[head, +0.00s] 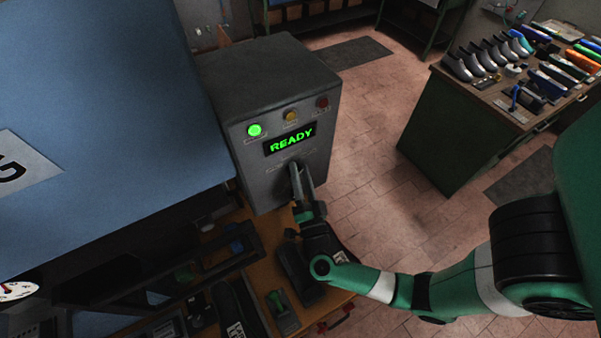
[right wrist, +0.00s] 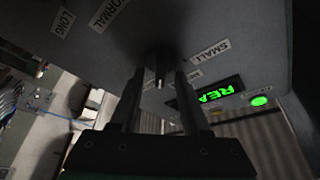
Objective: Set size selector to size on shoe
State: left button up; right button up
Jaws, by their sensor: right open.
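The grey control box (head: 270,105) stands at the centre of the head view with a lit "READY" display (head: 291,139). In the right wrist view, the size selector knob (right wrist: 158,62) sticks out from the box face, with labels LONG, NORMAL and SMALL around it. My right gripper (head: 298,180) is at the box's lower front. It is open, with its fingers (right wrist: 160,80) on either side of the knob; contact cannot be told. The knob is hidden in the head view. No shoe size can be read. My left gripper is not in view.
A green indicator (head: 254,130) is lit above the display. Below the box is a wooden bench (head: 263,243) with dark fixtures and tools. A green cabinet (head: 455,135) holding several shoe forms stands at right. Tiled floor lies between. A large blue panel (head: 100,100) fills the left.

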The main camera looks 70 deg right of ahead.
jog(key=b+v, duration=0.2)
jog(key=v, duration=0.9)
jog(key=shift+s+a+b, duration=0.15)
jog(key=shift+a+b, duration=0.1)
jog(key=shift+b, duration=0.1)
